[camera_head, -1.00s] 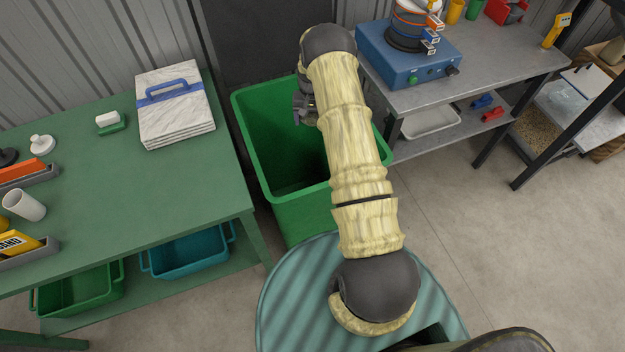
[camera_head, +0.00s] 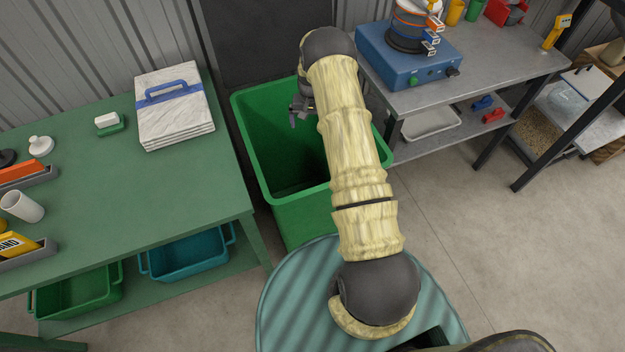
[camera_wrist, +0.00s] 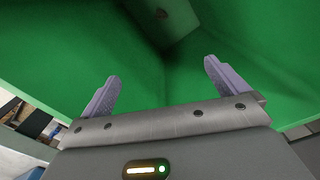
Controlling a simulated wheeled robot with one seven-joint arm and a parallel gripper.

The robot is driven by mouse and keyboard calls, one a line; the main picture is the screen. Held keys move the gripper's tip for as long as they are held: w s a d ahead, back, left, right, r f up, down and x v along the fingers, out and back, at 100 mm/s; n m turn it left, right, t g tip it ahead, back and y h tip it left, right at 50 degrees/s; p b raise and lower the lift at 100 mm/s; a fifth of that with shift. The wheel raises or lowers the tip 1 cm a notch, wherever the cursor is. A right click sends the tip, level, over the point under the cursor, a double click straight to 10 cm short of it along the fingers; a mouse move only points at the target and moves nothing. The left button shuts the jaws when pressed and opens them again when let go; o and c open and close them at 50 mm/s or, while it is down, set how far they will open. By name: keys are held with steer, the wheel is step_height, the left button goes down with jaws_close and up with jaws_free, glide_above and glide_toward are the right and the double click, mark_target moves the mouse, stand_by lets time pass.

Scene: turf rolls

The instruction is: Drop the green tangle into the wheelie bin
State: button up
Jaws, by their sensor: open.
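The green wheelie bin (camera_head: 298,218) stands open between the two work surfaces. Its green inner walls fill most of the wrist view (camera_wrist: 75,62). My gripper (camera_head: 296,115) is over the bin's opening, partly hidden by my arm. In the wrist view my gripper (camera_wrist: 161,70) has its two fingers spread apart with nothing between them, pointing down into the bin. I cannot make out a green tangle in any view.
A green table (camera_head: 190,190) on the left bears a stack of white sheets (camera_head: 175,118) with a blue handle. A grey bench (camera_head: 480,70) on the right holds a blue device (camera_head: 405,62). Both stand close to the bin. Floor is clear at right.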

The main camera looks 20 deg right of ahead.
step_height(320, 180, up, 17)
steer(key=b, duration=0.2)
steer(key=shift+b, duration=0.3)
stand_by(0.5)
steer(key=s+a+r+n+t, duration=0.1)
steer(key=s+a, duration=0.3)
steer(key=s, duration=0.6)
steer(key=s+a+r+n, duration=0.2)
steer(key=s+a+r, duration=0.1)
steer(key=s, duration=0.7)
steer(key=s+a+r+n+t, duration=0.1)
steer(key=s+a+r+n, duration=0.1)
steer(key=s+a, duration=0.4)
steer(key=s+r, duration=0.1)
steer(key=s, duration=0.3)
steer(key=shift+t+p, duration=0.3)
steer(key=shift+p, duration=0.1)
steer(key=shift+a+r, duration=0.1)
